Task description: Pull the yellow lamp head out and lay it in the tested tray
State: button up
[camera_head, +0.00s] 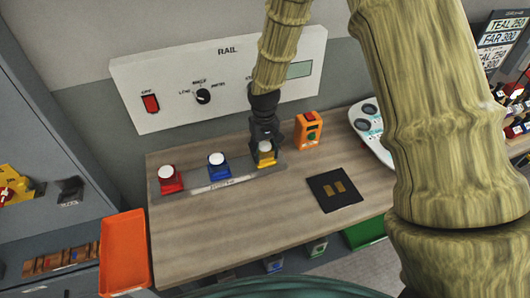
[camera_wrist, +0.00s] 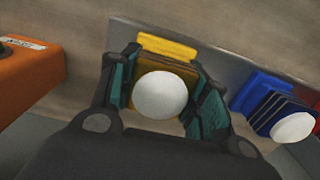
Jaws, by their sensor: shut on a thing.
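The yellow lamp head (camera_head: 266,158), with a white dome, stands at the right end of a grey rail strip on the wooden bench. My gripper (camera_head: 265,146) comes down from above and is shut on it. In the wrist view, the teal finger pads of my gripper (camera_wrist: 168,95) press on both sides of the yellow lamp head (camera_wrist: 165,50).
A blue lamp head (camera_head: 219,172) and a red lamp head (camera_head: 172,184) stand left along the rail. An orange box device (camera_head: 308,131) stands close to the right of my gripper. A black mat (camera_head: 334,191) lies at right. The bench's front left is clear.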

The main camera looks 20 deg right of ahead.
aim_at(264, 144)
jog(key=shift+r, duration=0.3)
jog(key=shift+c, duration=0.3)
jog(key=shift+r+p, duration=2.2)
jog(key=shift+r, duration=0.55)
